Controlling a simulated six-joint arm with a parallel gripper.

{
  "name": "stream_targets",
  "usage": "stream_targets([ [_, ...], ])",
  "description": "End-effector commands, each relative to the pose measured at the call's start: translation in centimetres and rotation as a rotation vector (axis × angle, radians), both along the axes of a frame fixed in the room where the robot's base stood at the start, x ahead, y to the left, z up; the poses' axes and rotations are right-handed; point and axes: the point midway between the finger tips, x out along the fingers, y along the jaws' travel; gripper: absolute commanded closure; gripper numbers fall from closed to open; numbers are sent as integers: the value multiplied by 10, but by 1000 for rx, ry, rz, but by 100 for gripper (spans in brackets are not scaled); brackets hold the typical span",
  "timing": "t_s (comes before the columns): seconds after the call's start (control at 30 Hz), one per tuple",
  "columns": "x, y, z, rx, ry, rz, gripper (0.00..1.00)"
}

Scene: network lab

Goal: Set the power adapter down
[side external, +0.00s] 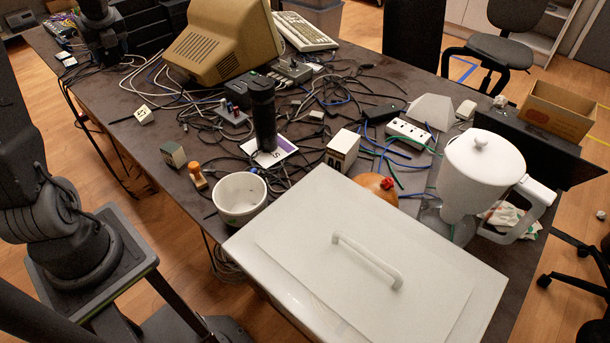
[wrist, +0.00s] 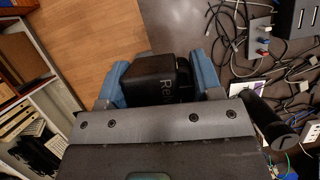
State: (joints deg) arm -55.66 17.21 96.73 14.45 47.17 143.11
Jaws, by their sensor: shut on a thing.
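In the wrist view the power adapter (wrist: 165,84) is a black block with partly hidden light lettering on its face. My gripper (wrist: 160,80) has its two blue fingers on either side of the adapter and is shut on it. The lower part of the adapter is hidden behind my gripper's grey body. Behind it show the wooden floor and the dark table (wrist: 178,22); I cannot tell its height above them. My gripper and the held adapter are not visible in the side external view.
The dark table (side external: 165,135) is crowded with tangled cables, a black cylinder (side external: 263,115), a white bowl (side external: 240,198), a beige monitor (side external: 222,40), a white power strip (side external: 409,134) and a white jug (side external: 475,175). A large white lidded box (side external: 365,265) stands in front. Bare tabletop shows toward the left edge.

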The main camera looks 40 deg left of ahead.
Motion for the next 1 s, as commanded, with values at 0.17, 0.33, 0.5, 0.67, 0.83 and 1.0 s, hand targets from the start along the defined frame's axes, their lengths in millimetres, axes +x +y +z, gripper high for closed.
stream_targets([
  [0.17,34,-27,0,1,-1,-112,68],
  [0.33,74,-70,0,-2,0,-264,68],
  [0.5,122,-137,-1,-5,1,-480,68],
  [0.67,159,-213,-1,-5,-1,-700,68],
  [0.83,181,-299,-1,-6,0,-933,68],
  [1.0,188,-380,0,-3,0,-1151,68],
])
